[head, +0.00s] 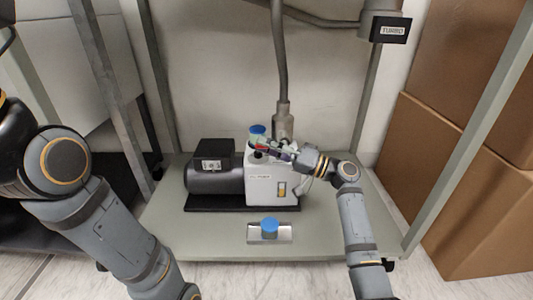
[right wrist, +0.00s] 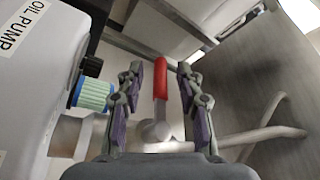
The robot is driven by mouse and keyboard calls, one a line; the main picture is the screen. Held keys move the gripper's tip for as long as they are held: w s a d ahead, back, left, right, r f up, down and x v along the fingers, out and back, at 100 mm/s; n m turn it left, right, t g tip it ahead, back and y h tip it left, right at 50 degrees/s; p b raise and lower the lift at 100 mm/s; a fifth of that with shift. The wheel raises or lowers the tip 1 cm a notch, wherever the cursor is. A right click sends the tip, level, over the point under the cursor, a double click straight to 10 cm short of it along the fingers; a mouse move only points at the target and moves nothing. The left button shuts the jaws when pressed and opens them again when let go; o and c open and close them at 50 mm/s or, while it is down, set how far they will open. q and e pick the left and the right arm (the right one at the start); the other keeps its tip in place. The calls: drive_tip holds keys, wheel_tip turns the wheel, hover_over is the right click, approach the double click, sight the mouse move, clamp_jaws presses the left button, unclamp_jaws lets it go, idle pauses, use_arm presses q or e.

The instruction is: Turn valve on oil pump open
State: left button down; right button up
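The oil pump (head: 272,187) is a white housing with a black motor (head: 215,180) on its left, standing on a low shelf. In the right wrist view its white side (right wrist: 35,85) bears the label "OIL PUMP". The valve has a red lever (right wrist: 161,78) on a pale metal body (right wrist: 155,132); a bit of red shows in the head view (head: 262,147). My right gripper (head: 270,147) is at the top of the pump. In the right wrist view it is open (right wrist: 160,70), its fingers on either side of the lever with visible gaps. My left gripper is out of view.
A blue-topped part (head: 258,129) stands beside the right gripper. A vertical pipe (head: 282,115) rises behind. Shelf posts (head: 470,130) and cardboard boxes (head: 480,210) bound the right side.

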drive_tip(key=shift+w+a, duration=0.1)
drive_tip(key=shift+a, duration=0.05)
drive_tip(key=shift+c, duration=0.5)
clamp_jaws()
